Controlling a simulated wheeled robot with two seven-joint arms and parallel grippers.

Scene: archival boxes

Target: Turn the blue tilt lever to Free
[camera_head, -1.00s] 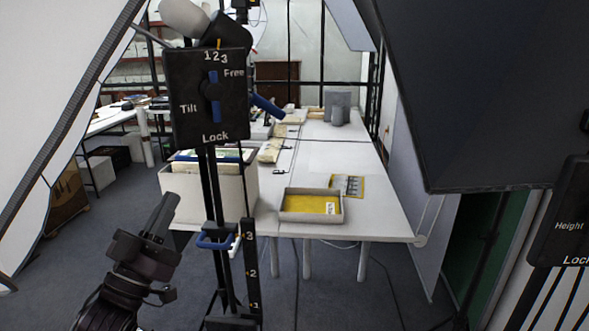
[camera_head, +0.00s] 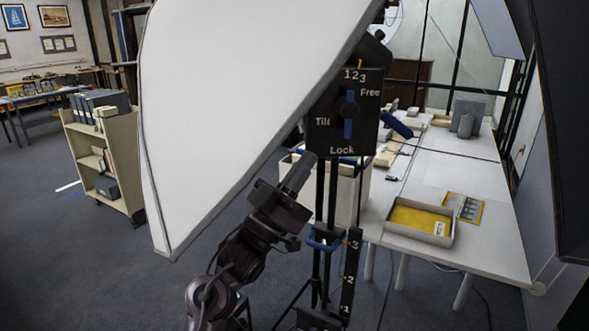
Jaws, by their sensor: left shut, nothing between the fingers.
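The black tilt panel (camera_head: 325,138) stands upright on a stand near the centre, marked Tilt, Free, Lock and 1 2 3. Free is at the upper right of the panel. My left gripper (camera_head: 308,160) is shut and empty, its fingers pointing up and right. In the picture its tips are by the panel's lower left corner, below and left of the lever; whether they touch the panel I cannot tell. My right gripper is out of view.
A large white softbox (camera_head: 225,110) hangs close to the left of the panel. A blue handle (camera_head: 397,125) sticks out at its right, and a blue clamp (camera_head: 322,243) sits lower on the stand. A white table (camera_head: 470,255) with a yellow-lined tray (camera_head: 420,218) lies behind. A dark panel (camera_head: 560,130) fills the right edge.

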